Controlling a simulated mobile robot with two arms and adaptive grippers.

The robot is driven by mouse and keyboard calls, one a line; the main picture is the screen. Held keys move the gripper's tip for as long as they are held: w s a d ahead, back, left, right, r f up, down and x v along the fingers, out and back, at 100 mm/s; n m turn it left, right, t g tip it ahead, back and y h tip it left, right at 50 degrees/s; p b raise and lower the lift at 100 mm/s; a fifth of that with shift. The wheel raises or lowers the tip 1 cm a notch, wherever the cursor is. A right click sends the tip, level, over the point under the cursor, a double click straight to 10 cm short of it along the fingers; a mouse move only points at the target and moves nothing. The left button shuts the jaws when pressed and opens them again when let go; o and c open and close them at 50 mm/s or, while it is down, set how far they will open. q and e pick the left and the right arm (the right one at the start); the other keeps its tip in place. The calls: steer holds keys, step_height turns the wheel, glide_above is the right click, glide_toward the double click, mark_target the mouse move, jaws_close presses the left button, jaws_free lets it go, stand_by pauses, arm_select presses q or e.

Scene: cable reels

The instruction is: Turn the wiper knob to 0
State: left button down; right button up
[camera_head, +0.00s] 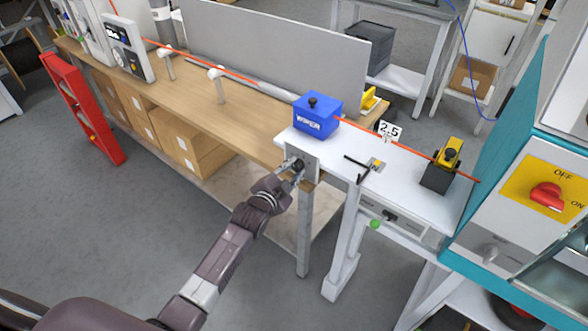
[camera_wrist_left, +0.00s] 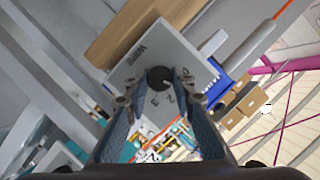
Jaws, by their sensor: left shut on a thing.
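The wiper knob (camera_wrist_left: 158,77) is a round black knob on a light grey plate (camera_wrist_left: 143,52) lettered "Wiper" in the left wrist view. Digits sit around it: a 0 at its right, others below. I cannot tell clearly which digit its mark faces. My left gripper (camera_wrist_left: 159,101) has one finger on each side of the knob and is shut on it. In the head view my left gripper (camera_head: 297,166) is at the plate (camera_head: 308,168) on the end of the bench, mostly covering the knob. My right gripper is in neither view.
A blue wiper box (camera_head: 316,116) stands above the plate, with the orange cable (camera_head: 408,148) running from it past a "2.5" sign (camera_head: 389,130) to a teal machine (camera_head: 540,180). Open floor lies left.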

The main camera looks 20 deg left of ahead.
arm_select(q)
steer(key=shift+a+r+n+h+p, duration=0.1)
steer(key=shift+n+h+p, duration=0.3)
steer(key=shift+n+p, duration=0.3)
steer(key=shift+w+a+n+g+h, duration=0.1)
steer(key=shift+n+g+h, duration=0.35)
steer(key=shift+n, duration=0.35)
steer(key=shift+n+g+h+b, duration=0.25)
steer(key=shift+n+b, duration=0.15)
steer(key=shift+n, duration=0.3)
steer(key=shift+n+h+b, duration=0.4)
steer(key=shift+n+b, duration=0.1)
steer(key=c, duration=1.6)
jaws_free()
